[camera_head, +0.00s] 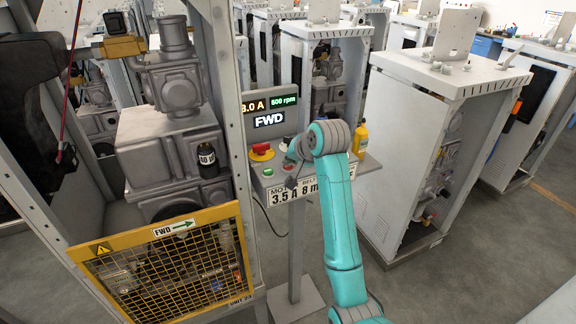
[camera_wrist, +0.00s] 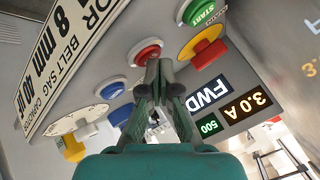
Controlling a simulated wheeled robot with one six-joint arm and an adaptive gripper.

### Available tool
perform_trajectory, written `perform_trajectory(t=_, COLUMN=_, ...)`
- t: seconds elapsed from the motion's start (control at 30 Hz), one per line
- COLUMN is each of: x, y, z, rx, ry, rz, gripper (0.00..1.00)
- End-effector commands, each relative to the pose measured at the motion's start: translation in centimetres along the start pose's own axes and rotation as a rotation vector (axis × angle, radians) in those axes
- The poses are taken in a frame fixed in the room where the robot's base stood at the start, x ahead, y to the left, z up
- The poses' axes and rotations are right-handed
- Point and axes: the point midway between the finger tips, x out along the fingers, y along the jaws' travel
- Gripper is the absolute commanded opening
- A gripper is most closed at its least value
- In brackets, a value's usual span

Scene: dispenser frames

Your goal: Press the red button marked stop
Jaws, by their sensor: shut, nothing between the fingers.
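In the wrist view, a red round button (camera_wrist: 147,54) in a pale ring sits on the sloped control panel, between a green START button (camera_wrist: 203,11) and a blue button (camera_wrist: 111,90). My gripper (camera_wrist: 161,68) is shut and empty. Its fingertips overlap the lower right edge of the red button; I cannot tell whether they touch it. No stop lettering is readable on its ring. In the head view, the red button (camera_head: 288,167) is small, and my wrist hides much of the panel around it.
A red-and-yellow knob (camera_wrist: 206,48) is close beside the fingers. A pale dial (camera_wrist: 68,126) and a display reading FWD (camera_wrist: 207,96) share the panel. A yellow bottle (camera_head: 360,138) stands at the panel's right. A yellow-framed guard (camera_head: 165,222) is at the left.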

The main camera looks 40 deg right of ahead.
Motion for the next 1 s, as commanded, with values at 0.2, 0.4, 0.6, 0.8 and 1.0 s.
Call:
perform_trajectory(t=0.2, x=0.2, y=0.1, z=0.2, rx=0.000, ry=-0.001, rz=0.001, gripper=0.00)
perform_trajectory(t=0.4, x=0.2, y=0.1, z=0.1, rx=0.000, ry=-0.001, rz=0.001, gripper=0.00)
perform_trajectory(t=0.6, x=0.0, y=0.0, z=0.0, rx=0.000, ry=0.000, rz=0.000, gripper=0.00)
perform_trajectory(t=0.8, x=-0.6, y=-0.5, z=-0.5, rx=0.000, ry=0.001, rz=-0.001, gripper=0.00)
perform_trajectory(t=1.0, x=-1.1, y=-0.8, z=-0.8, rx=0.000, ry=0.000, rz=0.000, gripper=0.00)
